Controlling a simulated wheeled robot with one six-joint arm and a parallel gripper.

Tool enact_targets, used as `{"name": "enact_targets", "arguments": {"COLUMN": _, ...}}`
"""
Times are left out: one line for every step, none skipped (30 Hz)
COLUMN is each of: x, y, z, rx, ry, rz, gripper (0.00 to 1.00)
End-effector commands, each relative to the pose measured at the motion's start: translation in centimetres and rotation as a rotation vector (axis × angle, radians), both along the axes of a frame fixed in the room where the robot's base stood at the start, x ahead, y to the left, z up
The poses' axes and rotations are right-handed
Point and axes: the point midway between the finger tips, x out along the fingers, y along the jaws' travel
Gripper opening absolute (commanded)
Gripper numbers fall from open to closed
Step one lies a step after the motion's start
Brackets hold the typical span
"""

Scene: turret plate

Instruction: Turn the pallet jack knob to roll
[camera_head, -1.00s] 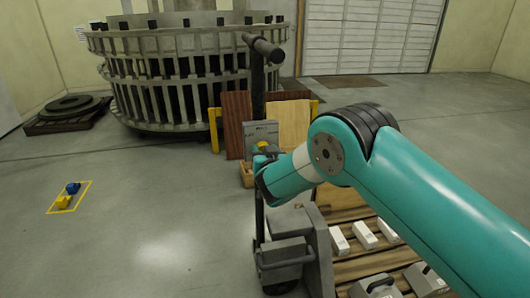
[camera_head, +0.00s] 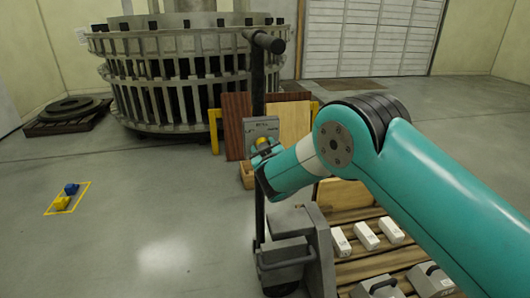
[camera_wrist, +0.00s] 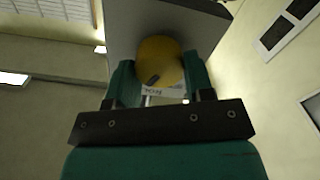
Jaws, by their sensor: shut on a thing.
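The pallet jack (camera_head: 288,258) stands upright at centre, with a dark column and a T-shaped handle at its top. A grey plate (camera_head: 252,129) on the column carries small lettering, too small to read fully. The yellow knob (camera_head: 262,143) sits on this plate. In the wrist view the round yellow knob (camera_wrist: 158,62) has a dark mark at its lower part and lies between my two teal fingers. My gripper (camera_wrist: 158,80) is shut on the knob. In the head view my gripper (camera_head: 262,153) is partly hidden by my wrist.
A wooden pallet (camera_head: 375,262) with several white blocks and grey weights lies at the right. A large slatted turret ring (camera_head: 180,75) stands behind. Brown and tan boards (camera_head: 236,122) lean behind the column. Yellow and blue items lie in a yellow floor outline (camera_head: 68,198).

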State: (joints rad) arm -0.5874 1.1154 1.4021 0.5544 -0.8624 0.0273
Motion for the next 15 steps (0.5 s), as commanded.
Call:
{"name": "enact_targets", "arguments": {"x": -0.01, "y": 0.00, "z": -0.13, "rx": -0.039, "ry": -0.009, "rz": 0.000, "gripper": 0.24}}
{"name": "enact_targets", "arguments": {"x": -0.01, "y": 0.00, "z": -0.13, "rx": -0.062, "ry": -0.014, "rz": 0.000, "gripper": 0.24}}
{"name": "enact_targets", "arguments": {"x": -0.02, "y": 0.02, "z": -0.13, "rx": -0.094, "ry": -0.022, "rz": 0.000, "gripper": 0.24}}
{"name": "enact_targets", "arguments": {"x": -0.02, "y": 0.02, "z": -0.12, "rx": -0.116, "ry": -0.027, "rz": 0.000, "gripper": 0.24}}
{"name": "enact_targets", "arguments": {"x": -0.02, "y": 0.03, "z": -0.12, "rx": -0.138, "ry": -0.033, "rz": 0.000, "gripper": 0.24}}
{"name": "enact_targets", "arguments": {"x": -0.02, "y": 0.03, "z": -0.12, "rx": -0.166, "ry": -0.038, "rz": 0.000, "gripper": 0.24}}
{"name": "enact_targets", "arguments": {"x": -0.02, "y": 0.04, "z": -0.12, "rx": -0.185, "ry": -0.043, "rz": 0.000, "gripper": 0.24}}
{"name": "enact_targets", "arguments": {"x": -0.03, "y": 0.05, "z": -0.12, "rx": -0.204, "ry": -0.047, "rz": 0.000, "gripper": 0.24}}
{"name": "enact_targets", "arguments": {"x": -0.03, "y": 0.05, "z": -0.12, "rx": -0.227, "ry": -0.052, "rz": 0.000, "gripper": 0.24}}
{"name": "enact_targets", "arguments": {"x": -0.02, "y": 0.06, "z": -0.11, "rx": -0.243, "ry": -0.056, "rz": 0.000, "gripper": 0.24}}
{"name": "enact_targets", "arguments": {"x": -0.04, "y": 0.06, "z": -0.12, "rx": -0.258, "ry": -0.060, "rz": 0.000, "gripper": 0.24}}
{"name": "enact_targets", "arguments": {"x": -0.04, "y": 0.06, "z": -0.12, "rx": -0.276, "ry": -0.063, "rz": 0.000, "gripper": 0.24}}
{"name": "enact_targets", "arguments": {"x": -0.04, "y": 0.07, "z": -0.11, "rx": -0.289, "ry": -0.066, "rz": 0.000, "gripper": 0.24}}
{"name": "enact_targets", "arguments": {"x": -0.04, "y": 0.07, "z": -0.11, "rx": -0.299, "ry": -0.069, "rz": 0.000, "gripper": 0.24}}
{"name": "enact_targets", "arguments": {"x": -0.04, "y": 0.07, "z": -0.11, "rx": -0.313, "ry": -0.072, "rz": 0.000, "gripper": 0.24}}
